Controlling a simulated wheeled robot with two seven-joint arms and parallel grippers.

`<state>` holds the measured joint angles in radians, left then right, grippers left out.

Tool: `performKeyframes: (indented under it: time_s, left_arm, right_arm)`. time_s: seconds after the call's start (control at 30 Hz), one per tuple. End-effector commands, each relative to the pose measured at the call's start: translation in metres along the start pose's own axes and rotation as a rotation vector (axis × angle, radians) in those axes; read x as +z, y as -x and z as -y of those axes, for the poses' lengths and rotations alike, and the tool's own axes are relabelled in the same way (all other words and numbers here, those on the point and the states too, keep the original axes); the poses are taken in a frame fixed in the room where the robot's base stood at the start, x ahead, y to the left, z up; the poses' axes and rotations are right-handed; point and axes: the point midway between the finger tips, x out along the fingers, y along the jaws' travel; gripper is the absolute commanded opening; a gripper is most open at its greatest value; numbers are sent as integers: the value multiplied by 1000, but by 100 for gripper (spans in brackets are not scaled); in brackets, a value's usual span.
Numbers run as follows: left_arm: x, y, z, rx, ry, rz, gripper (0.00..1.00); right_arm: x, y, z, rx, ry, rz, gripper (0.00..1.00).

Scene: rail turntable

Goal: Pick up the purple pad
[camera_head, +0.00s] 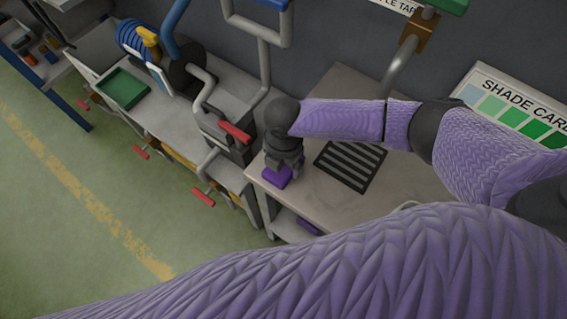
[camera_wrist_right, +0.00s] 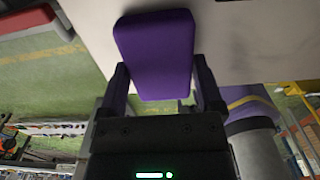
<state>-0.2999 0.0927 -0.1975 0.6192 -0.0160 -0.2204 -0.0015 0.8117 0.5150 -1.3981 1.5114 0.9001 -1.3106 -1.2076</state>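The purple pad (camera_head: 277,177) is a small block with rounded edges at the front left of the grey-brown worktable (camera_head: 340,95). My right gripper (camera_head: 285,160) points down at it from above. In the right wrist view the pad (camera_wrist_right: 155,50) sits between the two fingers of the gripper (camera_wrist_right: 163,75), which lie close against its two sides. Its near end reaches the table's edge, with the floor showing past it. Whether it is clear of the tabletop I cannot tell. My left gripper is not in view.
A black striped panel (camera_head: 350,164) lies on the table right of the pad. A grey bench (camera_head: 170,115) with red-handled clamps (camera_head: 203,197) and a green tray (camera_head: 122,89) stands to the left. A shade card (camera_head: 510,105) is behind. Green floor (camera_head: 70,230) is open in front.

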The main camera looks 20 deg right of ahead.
Motion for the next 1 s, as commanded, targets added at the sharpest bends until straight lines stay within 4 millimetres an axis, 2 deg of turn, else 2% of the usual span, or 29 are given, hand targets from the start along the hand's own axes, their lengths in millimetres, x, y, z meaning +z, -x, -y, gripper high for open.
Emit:
performKeyframes:
  time_s: [0.03,0.17,0.2,0.37,0.47,0.6,0.73,0.83,1.0]
  left_arm:
    - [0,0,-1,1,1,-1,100]
    - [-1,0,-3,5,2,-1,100]
    - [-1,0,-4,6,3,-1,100]
    - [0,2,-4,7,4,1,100]
    - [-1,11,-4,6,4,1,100]
    - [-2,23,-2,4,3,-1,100]
    - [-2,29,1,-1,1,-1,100]
    - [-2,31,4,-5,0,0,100]
    - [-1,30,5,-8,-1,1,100]
  right_arm:
    - [0,0,0,0,0,0,47]
    - [0,0,0,0,0,0,20]
    - [0,0,0,0,0,0,18]
    - [0,4,0,1,0,0,18]
    - [1,26,-1,4,0,2,18]
    - [1,66,-1,5,1,2,18]
    - [0,91,-1,4,0,1,18]
    - [0,100,0,1,0,1,18]
    - [0,101,0,0,-1,0,18]
